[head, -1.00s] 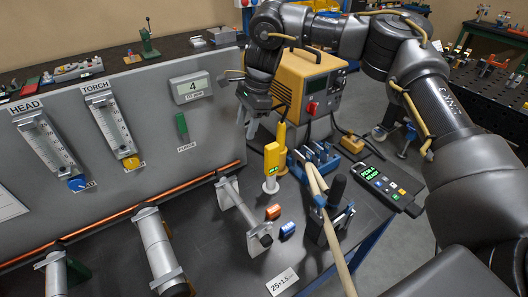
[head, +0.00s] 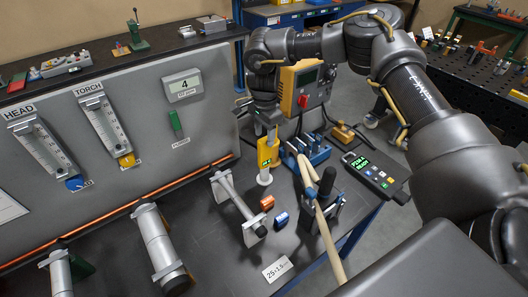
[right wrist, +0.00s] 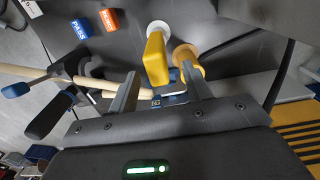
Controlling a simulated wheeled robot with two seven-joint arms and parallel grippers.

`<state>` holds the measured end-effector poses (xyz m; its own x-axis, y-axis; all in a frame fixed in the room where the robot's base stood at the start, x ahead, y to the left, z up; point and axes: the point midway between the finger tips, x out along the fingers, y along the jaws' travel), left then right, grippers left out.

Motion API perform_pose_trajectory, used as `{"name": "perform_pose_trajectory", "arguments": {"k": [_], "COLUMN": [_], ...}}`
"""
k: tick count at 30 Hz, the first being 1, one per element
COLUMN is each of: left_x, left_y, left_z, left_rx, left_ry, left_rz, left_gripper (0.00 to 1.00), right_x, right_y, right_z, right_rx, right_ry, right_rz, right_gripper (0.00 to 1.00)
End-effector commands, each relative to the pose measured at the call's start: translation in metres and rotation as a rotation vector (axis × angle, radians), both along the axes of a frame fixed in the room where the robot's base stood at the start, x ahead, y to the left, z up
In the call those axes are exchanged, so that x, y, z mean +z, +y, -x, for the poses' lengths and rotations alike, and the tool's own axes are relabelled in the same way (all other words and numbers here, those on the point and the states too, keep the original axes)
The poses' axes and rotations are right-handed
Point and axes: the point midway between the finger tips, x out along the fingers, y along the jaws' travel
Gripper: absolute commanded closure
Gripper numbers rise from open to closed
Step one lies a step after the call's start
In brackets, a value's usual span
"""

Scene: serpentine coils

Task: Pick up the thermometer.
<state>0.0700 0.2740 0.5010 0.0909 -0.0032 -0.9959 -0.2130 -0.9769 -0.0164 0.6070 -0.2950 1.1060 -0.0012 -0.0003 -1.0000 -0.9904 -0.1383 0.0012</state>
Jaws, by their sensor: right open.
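The thermometer (head: 267,153) looks like a yellow upright body with a small green display, on a round pale base on the dark bench. It also shows in the right wrist view (right wrist: 157,58). My right gripper (head: 267,127) is just above it, fingers pointing down. In the right wrist view my right gripper (right wrist: 160,72) is open, and the yellow body shows between the two spread fingertips. I see no finger closed on it; whether one touches it I cannot tell. My left gripper is not in view.
A blue rack (head: 312,150) and a wooden rod (head: 325,230) stand close right. A black handheld meter (head: 375,172) lies further right. Orange (head: 267,203) and blue (head: 281,220) blocks and a metal tube fixture (head: 238,205) are in front. A yellow power unit (head: 303,88) is behind.

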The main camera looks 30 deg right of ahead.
Motion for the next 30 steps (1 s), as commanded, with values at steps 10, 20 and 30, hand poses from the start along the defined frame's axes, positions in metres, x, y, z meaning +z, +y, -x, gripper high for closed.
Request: {"name": "perform_pose_trajectory", "arguments": {"k": [10,20,30], "left_x": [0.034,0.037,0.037], "left_y": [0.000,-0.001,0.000], "left_z": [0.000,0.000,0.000], "left_rx": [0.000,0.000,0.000], "left_ry": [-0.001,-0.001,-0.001], "left_rz": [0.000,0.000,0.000], "left_gripper": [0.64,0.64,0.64], "right_x": [-0.028,-0.052,-0.052], "right_y": [0.001,0.001,0.001], "right_z": [0.005,0.004,0.004], "right_rx": [0.000,-0.001,0.000], "right_ry": [0.004,0.000,0.000], "right_rz": [0.001,-0.001,-0.001], "right_gripper": [0.51,0.51,0.82]}}
